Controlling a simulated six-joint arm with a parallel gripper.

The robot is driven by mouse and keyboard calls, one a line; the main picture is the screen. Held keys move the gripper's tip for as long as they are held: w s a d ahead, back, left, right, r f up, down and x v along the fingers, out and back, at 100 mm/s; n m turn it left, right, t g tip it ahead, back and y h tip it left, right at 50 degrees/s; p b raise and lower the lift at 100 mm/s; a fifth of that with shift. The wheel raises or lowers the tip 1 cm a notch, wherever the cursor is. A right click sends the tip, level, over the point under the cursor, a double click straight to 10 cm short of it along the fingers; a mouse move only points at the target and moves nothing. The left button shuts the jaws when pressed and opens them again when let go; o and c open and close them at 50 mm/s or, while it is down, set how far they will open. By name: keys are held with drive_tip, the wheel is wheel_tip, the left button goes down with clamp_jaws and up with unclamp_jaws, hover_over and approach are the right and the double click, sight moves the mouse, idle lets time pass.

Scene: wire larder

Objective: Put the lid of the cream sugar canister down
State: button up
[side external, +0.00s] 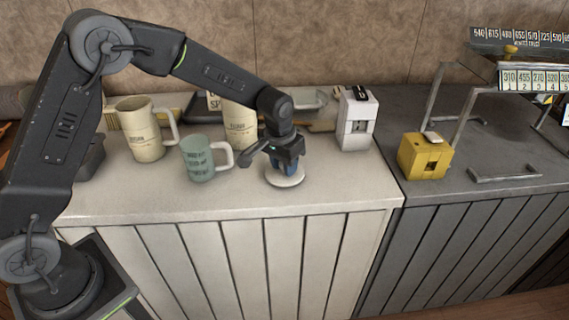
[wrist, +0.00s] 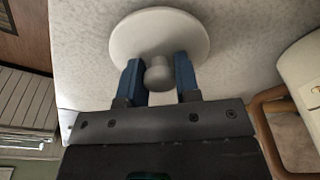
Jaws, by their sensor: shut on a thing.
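The round cream lid (side external: 285,178) is low over the pale counter, near its front edge, in front of a cream canister. I cannot tell for sure whether it touches the counter. In the wrist view the lid (wrist: 190,35) shows its upper face and a round knob (wrist: 158,72). My gripper (side external: 287,167) points down, its blue fingers on either side of the knob; the gripper (wrist: 158,80) is shut on it. The cream canister (side external: 240,125) with lettering stands behind my gripper, partly hidden by my arm; I take it for the sugar canister.
A grey-green mug (side external: 198,160) and a cream tankard (side external: 140,140) stand to the left. A white box-shaped thing (side external: 356,125) stands right of the lid. A yellow box (side external: 424,157) and metal frames are on the dark counter. The pale counter's front right is clear.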

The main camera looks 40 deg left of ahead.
sight(279, 176)
drive_tip(key=shift+f, duration=0.2)
drive_tip(key=o, duration=0.9)
drive_tip(key=shift+r, duration=0.1)
drive_tip(key=r, duration=0.4)
drive_tip(key=s+r, duration=0.1)
drive_tip(key=r, duration=0.3)
drive_tip(key=s+r, duration=0.1)
drive_tip(key=r, duration=0.3)
drive_tip(key=shift+r, duration=0.1)
drive_tip(key=s+a+r+t, duration=0.15)
drive_tip(key=s+r, duration=0.25)
drive_tip(key=s, duration=0.5)
drive_tip(key=s+a+r+t, duration=0.1)
drive_tip(key=s+a+r, duration=0.25)
drive_tip(key=s, duration=0.65)
drive_tip(key=shift+t, duration=0.65)
drive_tip(key=s, duration=0.2)
drive_tip(key=s+f, duration=0.1)
drive_tip(key=s, duration=0.5)
drive_tip(key=shift+f, duration=0.3)
